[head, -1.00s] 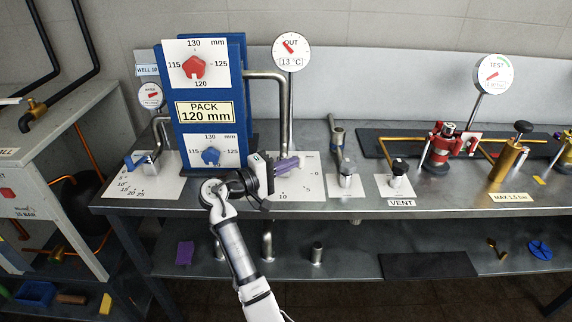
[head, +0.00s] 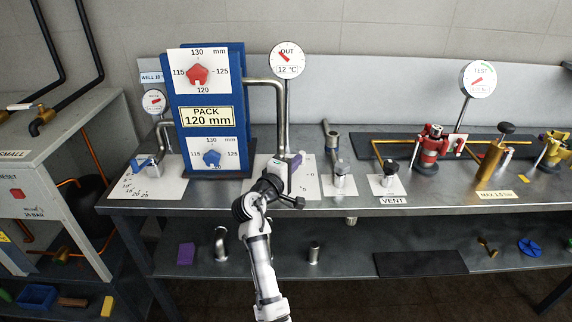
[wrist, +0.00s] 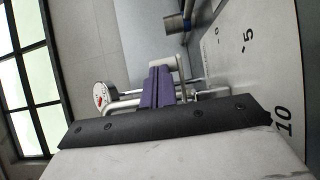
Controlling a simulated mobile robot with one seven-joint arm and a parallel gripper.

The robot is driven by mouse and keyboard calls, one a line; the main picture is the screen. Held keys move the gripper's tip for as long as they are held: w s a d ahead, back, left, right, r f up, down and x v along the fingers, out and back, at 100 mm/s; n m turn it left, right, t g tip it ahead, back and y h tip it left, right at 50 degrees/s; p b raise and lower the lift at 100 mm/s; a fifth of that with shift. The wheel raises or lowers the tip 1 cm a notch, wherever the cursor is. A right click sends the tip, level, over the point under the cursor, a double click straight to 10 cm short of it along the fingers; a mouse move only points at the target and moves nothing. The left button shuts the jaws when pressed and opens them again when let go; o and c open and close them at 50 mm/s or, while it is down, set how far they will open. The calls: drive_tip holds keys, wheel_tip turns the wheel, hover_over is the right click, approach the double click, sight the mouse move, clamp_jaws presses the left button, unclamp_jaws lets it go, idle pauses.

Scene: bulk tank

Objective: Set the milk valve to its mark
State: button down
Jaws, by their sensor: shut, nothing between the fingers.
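The milk valve's white scale plate (head: 311,186) lies on the bench below the bent steel pipe (head: 288,120). In the wrist view the plate (wrist: 265,85) shows the figures 0, 5 and 10 at right. My gripper (head: 297,160) is over this plate, close to the pipe's lower end. Its purple fingers (wrist: 158,86) are shut together with nothing between them. The valve's lever and its mark cannot be made out; my gripper and the pipe cover part of the area. The OUT dial (head: 287,60) above reads 12 °C.
A blue stand (head: 241,110) with a PACK 120 mm label is close on the left. A blue-handled valve (head: 143,163) is beyond it. A steel fitting (head: 340,178) and a black VENT knob (head: 391,167) stand to the right. Bare bench lies along the front.

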drive_tip(key=shift+d+x, duration=0.25)
drive_tip(key=shift+x, duration=1.05)
drive_tip(key=shift+s, duration=0.1)
drive_tip(key=shift+r, duration=0.1)
